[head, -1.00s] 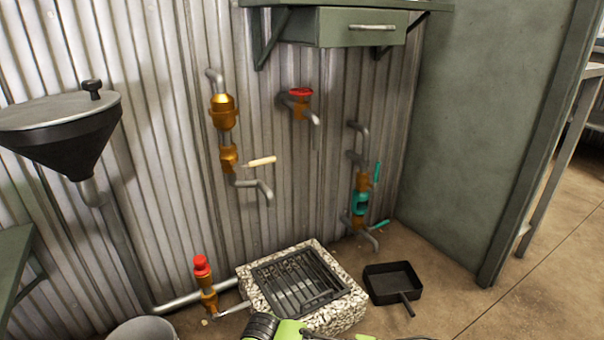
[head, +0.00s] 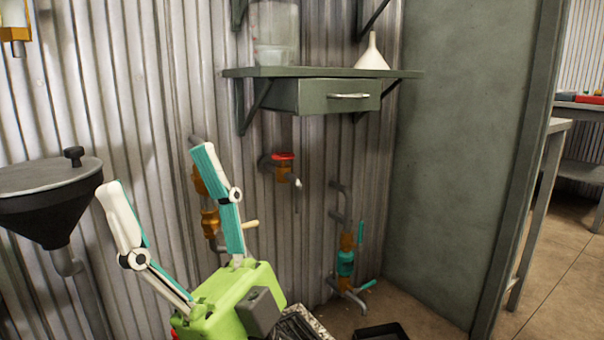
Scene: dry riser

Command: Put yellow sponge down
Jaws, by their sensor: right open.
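My right gripper (head: 157,170) is raised in front of the corrugated wall, its two teal-and-white fingers spread wide and pointing up. Nothing is between the fingers. Its green body covers part of the floor drain and the lower wall. I see no yellow sponge in the head view. My left gripper is not in view.
A green shelf (head: 238,73) with a drawer (head: 325,96) carries a clear container (head: 275,35) and a white funnel (head: 372,54). A black hopper (head: 45,205) is at left. Brass valves (head: 284,171) line the wall. A black pan (head: 382,332) and the drain (head: 300,325) show at the bottom.

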